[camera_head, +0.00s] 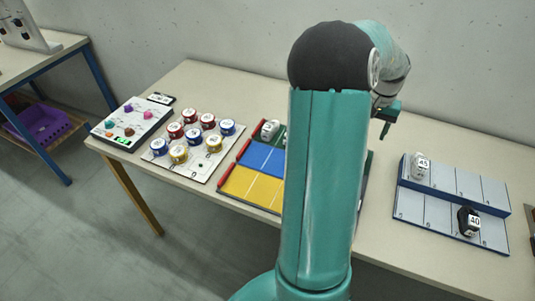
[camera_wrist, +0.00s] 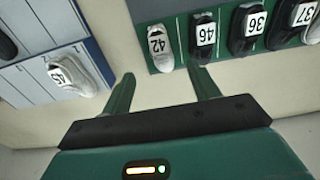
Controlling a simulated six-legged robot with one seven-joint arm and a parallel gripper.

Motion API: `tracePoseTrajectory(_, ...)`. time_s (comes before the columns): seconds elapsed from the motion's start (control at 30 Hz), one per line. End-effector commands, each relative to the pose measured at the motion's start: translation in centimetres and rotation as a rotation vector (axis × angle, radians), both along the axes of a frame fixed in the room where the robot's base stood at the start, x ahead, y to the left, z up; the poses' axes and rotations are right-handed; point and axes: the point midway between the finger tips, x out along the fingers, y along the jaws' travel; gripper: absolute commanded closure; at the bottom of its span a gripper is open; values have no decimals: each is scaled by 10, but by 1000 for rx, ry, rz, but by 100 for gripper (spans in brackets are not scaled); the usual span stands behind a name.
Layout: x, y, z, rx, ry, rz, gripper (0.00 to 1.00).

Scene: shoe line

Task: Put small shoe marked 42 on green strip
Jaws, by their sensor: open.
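The small white shoe marked 42 (camera_wrist: 160,50) shows in the wrist view at the left end of the green strip (camera_wrist: 176,42). It appears to lie on the strip, beside a dark shoe marked 46 (camera_wrist: 203,40). My gripper (camera_wrist: 162,76) is open with nothing between its fingers, and its fingertips are just short of shoe 42. In the head view my gripper (camera_head: 387,118) is above the table, right of my upper arm. My arm hides most of the green strip there and shoe 42 too; a white shoe (camera_head: 269,130) shows at the strip's left end.
Dark shoes marked 36 (camera_wrist: 254,24) and 37 (camera_wrist: 300,14) are farther along the strip. A grey-blue rack (camera_head: 455,185) at right holds a white shoe marked 45 (camera_head: 420,166) and a black shoe marked 40 (camera_head: 468,221). Several round tins (camera_head: 192,135) stand on a board at left.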

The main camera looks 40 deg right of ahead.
Motion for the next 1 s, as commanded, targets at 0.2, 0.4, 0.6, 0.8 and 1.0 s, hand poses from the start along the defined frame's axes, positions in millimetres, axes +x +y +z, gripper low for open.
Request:
tracePoseTrajectory(0.2,30,36,17,3,-53,70,40)
tracePoseTrajectory(0.4,86,137,55,5,-164,262,40)
tracePoseTrajectory(0.6,112,252,91,-20,-256,488,40)
tracePoseTrajectory(0.8,103,361,117,-80,-331,723,40)
tracePoseTrajectory(1.0,68,448,126,-178,-398,943,40)
